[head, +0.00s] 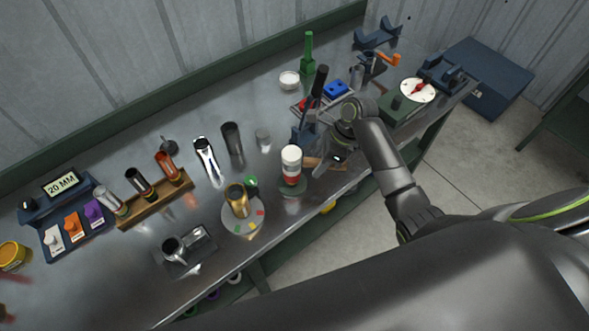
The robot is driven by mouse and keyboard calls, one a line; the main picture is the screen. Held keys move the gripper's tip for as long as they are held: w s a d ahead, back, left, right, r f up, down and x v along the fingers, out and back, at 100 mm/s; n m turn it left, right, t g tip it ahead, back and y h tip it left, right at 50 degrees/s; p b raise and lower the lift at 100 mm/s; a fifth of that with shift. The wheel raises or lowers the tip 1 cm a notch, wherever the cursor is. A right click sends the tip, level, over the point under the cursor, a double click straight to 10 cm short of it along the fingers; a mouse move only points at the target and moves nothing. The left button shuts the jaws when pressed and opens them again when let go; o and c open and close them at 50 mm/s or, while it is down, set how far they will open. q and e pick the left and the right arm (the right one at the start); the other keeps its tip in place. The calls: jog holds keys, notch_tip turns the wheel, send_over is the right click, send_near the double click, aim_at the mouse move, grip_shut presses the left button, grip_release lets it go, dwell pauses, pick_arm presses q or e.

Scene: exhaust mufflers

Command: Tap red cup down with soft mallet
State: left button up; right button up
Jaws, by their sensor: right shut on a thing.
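My right gripper (326,157) is at the bench's front edge, right of the middle. It is shut on a mallet by its wooden handle (311,163), which points left. A white cylinder (291,154), seemingly the mallet's soft head, shows directly above the red cup (291,179). The red cup stands on a dark green round base (292,189). From this angle I cannot tell whether the white part touches the cup. My left gripper is not in view.
Left of the cup, a gold cup stands on a round plate (243,228) with coloured patches. A wooden rack (156,202) holds tubes. A dial gauge (417,90) stands to the right.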

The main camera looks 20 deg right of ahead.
aim_at(318, 161)
jog(key=shift+r, duration=0.4)
notch_tip(318, 161, up, 2)
jog(key=shift+r+p, duration=0.2)
jog(key=shift+p, duration=0.75)
jog(key=shift+r, duration=1.95)
notch_tip(318, 161, down, 8)
jog(key=shift+r+b, duration=0.25)
jog(key=shift+b, duration=0.8)
jog(key=shift+r, duration=0.1)
jog(key=shift+r+p, duration=0.35)
jog(key=shift+p, duration=0.05)
jog(key=shift+r+p, duration=0.4)
jog(key=shift+r, duration=2.7)
